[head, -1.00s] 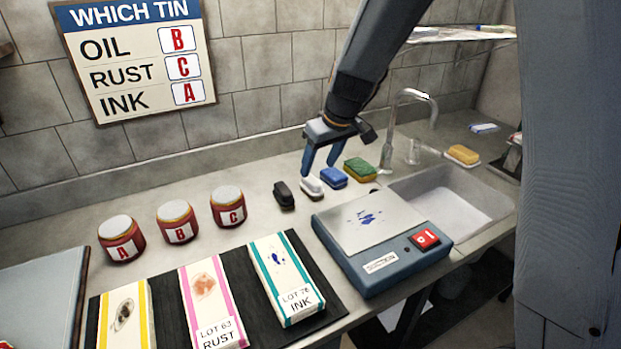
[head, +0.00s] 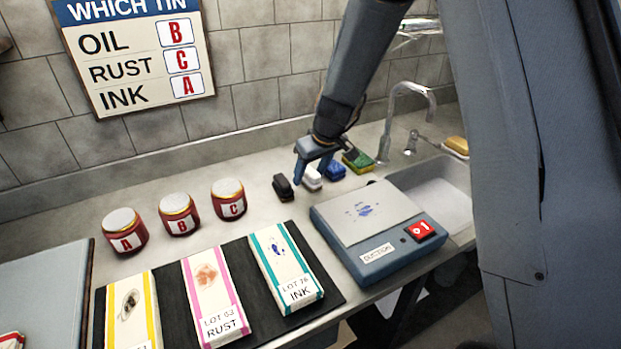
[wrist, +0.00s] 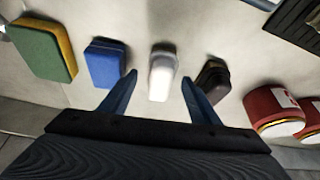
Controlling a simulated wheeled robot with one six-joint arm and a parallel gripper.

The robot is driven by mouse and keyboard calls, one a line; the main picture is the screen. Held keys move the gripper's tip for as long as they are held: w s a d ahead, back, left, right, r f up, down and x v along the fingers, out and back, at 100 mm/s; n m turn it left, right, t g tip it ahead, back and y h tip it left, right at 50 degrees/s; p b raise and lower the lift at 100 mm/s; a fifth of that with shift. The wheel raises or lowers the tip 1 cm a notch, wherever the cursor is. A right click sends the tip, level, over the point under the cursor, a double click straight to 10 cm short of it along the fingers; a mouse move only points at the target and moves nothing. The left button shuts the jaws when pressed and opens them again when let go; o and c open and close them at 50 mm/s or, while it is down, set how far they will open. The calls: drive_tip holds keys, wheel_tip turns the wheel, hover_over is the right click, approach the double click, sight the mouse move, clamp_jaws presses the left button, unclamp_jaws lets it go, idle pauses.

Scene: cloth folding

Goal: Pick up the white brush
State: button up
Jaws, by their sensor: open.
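The white brush (head: 312,178) lies on the counter between a black brush (head: 283,187) and a blue brush (head: 335,170), partly hidden by my gripper in the head view. In the wrist view the white brush (wrist: 162,75) sits between my two fingers, with the black brush (wrist: 211,78) to its right and the blue brush (wrist: 106,63) to its left. My gripper (head: 312,172) is open and low over the white brush. In the wrist view the fingertips (wrist: 158,78) are on either side of it with gaps, not touching it.
A green-and-yellow sponge (head: 357,160) lies right of the blue brush. Red tins (head: 178,214) stand to the left. A blue suction box (head: 385,250), a sink (head: 440,190) and a dark mat (head: 325,290) with labelled strips lie in front.

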sight(311, 171)
drive_tip(key=c, duration=1.2)
drive_tip(key=shift+o, duration=0.2)
wheel_tip(311, 171, up, 10)
drive_tip(key=shift+b, duration=0.7)
